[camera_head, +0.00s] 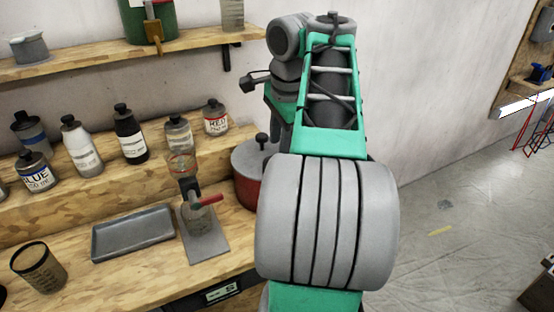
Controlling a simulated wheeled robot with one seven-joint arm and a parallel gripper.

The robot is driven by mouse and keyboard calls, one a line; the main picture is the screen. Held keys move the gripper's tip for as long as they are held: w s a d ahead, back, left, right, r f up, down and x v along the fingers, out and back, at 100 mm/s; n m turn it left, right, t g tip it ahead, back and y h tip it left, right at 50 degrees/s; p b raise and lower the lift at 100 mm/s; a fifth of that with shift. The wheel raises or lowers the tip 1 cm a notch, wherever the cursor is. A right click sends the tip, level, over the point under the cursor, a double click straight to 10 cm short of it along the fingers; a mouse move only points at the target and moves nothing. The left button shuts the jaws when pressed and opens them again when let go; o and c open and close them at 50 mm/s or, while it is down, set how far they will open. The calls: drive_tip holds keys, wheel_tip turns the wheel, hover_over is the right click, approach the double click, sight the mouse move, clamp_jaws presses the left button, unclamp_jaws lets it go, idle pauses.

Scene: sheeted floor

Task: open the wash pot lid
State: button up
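The wash pot seems to be the red pot (246,189) on the bench, just left of my arm. Its grey lid (247,158) is on it, with a dark knob on top. My arm hides the right part of the pot and lid. My green and grey arm rises through the middle of the view, and its wrist parts show above the pot. My gripper's fingertips cannot be made out; they seem hidden behind the arm, so their distance from the knob does not show.
A small stand with a red-handled valve (207,201) is left of the pot. A grey tray (133,233) and a dark cup (39,267) lie further left. Several bottles line the raised step behind. A wall shelf (130,52) hangs above. Open floor (450,200) is at right.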

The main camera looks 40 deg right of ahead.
drive_tip(key=f, duration=0.1)
drive_tip(key=f+b, duration=0.1)
drive_tip(key=f, duration=0.1)
drive_tip(key=shift+w+b, duration=0.3)
drive_tip(key=shift+r, duration=0.15)
clamp_jaws()
idle(0.9)
